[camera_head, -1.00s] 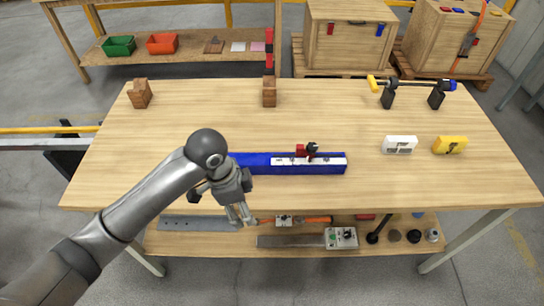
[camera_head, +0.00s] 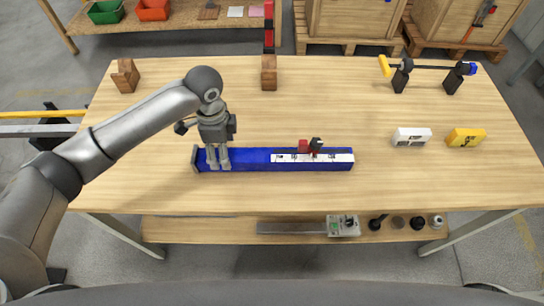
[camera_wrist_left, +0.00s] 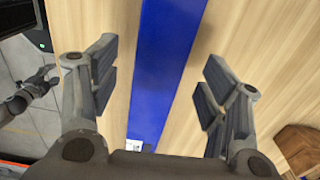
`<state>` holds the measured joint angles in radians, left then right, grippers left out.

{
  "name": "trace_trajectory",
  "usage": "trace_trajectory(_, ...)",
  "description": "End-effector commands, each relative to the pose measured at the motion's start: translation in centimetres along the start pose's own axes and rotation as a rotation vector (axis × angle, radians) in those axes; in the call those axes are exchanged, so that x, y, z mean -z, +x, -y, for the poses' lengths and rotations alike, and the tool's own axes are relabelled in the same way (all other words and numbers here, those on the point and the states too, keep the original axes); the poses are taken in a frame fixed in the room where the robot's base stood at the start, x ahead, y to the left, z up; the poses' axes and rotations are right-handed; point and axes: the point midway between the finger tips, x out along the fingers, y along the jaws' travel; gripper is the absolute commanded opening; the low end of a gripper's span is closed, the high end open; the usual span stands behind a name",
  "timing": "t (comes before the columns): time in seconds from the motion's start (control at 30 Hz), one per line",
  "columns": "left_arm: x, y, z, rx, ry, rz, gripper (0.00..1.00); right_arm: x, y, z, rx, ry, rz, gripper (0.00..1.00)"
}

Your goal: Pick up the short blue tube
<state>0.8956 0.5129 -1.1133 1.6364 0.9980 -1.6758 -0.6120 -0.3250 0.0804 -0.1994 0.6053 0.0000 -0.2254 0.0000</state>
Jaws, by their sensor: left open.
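A long blue bar (camera_head: 240,160) with a white printed scale lies across the front half of the table. My left gripper (camera_head: 218,166) points down over its left part, fingers near the bar. In the left wrist view, the open, empty fingers (camera_wrist_left: 160,76) stand on either side of the blue bar (camera_wrist_left: 165,60), with visible gaps. At the back right, a dark rod has a blue end piece (camera_head: 470,69). I cannot tell which blue thing is the short tube. What seems to be my right gripper (camera_wrist_left: 35,92) shows at the wrist view's left edge; its jaws are unclear.
A red and black slider (camera_head: 309,146) sits at the scale. A white box (camera_head: 412,137) and a yellow box (camera_head: 465,138) stand to the right. Wooden blocks (camera_head: 125,76) (camera_head: 269,73) stand at the back. The table between is clear. A lower shelf (camera_head: 190,230) holds tools.

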Motion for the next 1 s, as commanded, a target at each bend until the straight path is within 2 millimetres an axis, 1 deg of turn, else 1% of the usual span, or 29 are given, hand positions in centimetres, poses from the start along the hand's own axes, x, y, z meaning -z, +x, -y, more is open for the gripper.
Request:
trace_trajectory(0.2, 0.0, 3.1, -0.1, -0.004, 0.000, 0.002, 0.70, 3.8, -1.0, -0.8, -0.009, -0.001, -0.058, 0.53)
trace_trajectory(0.27, 0.0, 3.9, 0.0, -0.003, 0.000, 0.001, 0.70, 4.5, -1.1, -0.8, -0.010, -0.001, -0.069, 0.53)
trace_trajectory(0.4, 0.0, 4.8, 0.0, -0.001, 0.001, 0.001, 0.70, 4.5, -1.1, -0.8, -0.010, -0.001, -0.068, 0.53)
trace_trajectory(0.6, 0.0, 4.9, 0.0, 0.000, 0.001, 0.001, 0.70, 3.2, -1.0, -0.6, -0.007, -0.001, -0.047, 0.53)
trace_trajectory(0.8, 0.0, 4.9, 0.0, 0.000, 0.001, 0.001, 0.44, 2.1, -1.0, -0.5, -0.005, -0.001, -0.032, 0.53)
trace_trajectory(1.0, 0.0, 4.8, 0.0, 0.000, 0.001, 0.001, 0.18, 2.4, -1.0, -0.4, -0.004, -0.001, -0.035, 0.53)
